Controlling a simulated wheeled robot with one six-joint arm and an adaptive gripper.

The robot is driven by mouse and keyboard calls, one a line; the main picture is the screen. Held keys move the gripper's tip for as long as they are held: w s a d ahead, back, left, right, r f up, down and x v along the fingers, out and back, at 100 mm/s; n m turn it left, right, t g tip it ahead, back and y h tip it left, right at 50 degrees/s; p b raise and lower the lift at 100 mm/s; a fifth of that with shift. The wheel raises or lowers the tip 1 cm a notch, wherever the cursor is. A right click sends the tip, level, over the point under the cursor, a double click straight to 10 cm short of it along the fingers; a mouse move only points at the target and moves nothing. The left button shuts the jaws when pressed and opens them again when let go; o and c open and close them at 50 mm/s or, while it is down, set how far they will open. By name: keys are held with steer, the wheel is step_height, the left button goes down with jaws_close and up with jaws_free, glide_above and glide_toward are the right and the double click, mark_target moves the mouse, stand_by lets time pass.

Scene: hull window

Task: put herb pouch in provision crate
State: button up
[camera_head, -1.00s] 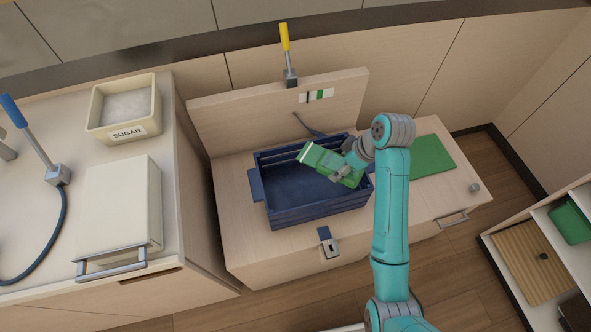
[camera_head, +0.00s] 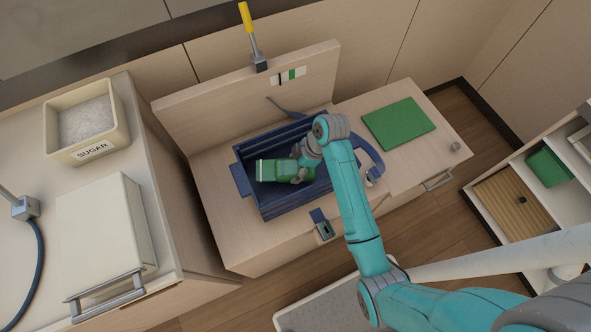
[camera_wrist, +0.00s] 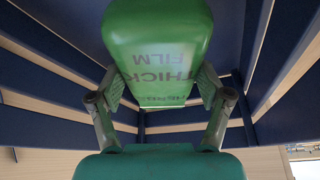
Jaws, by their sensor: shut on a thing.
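The herb pouch (camera_head: 279,170) is green with a pale band at its left end. It lies inside the outline of the provision crate (camera_head: 291,205), a dark blue slatted box on the wooden bench. My gripper (camera_head: 298,168) is shut on the pouch and reaches into the crate from the right. In the wrist view the pouch (camera_wrist: 158,55) sits between my two fingers (camera_wrist: 160,95), with upside-down "THICK FILM" print, and blue slats surround it. Whether the pouch touches the crate floor cannot be told.
A green mat (camera_head: 398,123) lies on the bench at right. A raised wooden panel (camera_head: 245,95) with a yellow-handled lever (camera_head: 250,35) stands behind the crate. A sugar bin (camera_head: 88,118) and white lidded box (camera_head: 105,235) are at left. A shelf with a green bin (camera_head: 549,167) is at right.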

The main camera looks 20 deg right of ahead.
mark_target(296, 171)
steer(key=shift+f, duration=1.55)
steer(key=shift+f, duration=0.15)
steer(key=o, duration=1.5)
steer(key=v, duration=1.2)
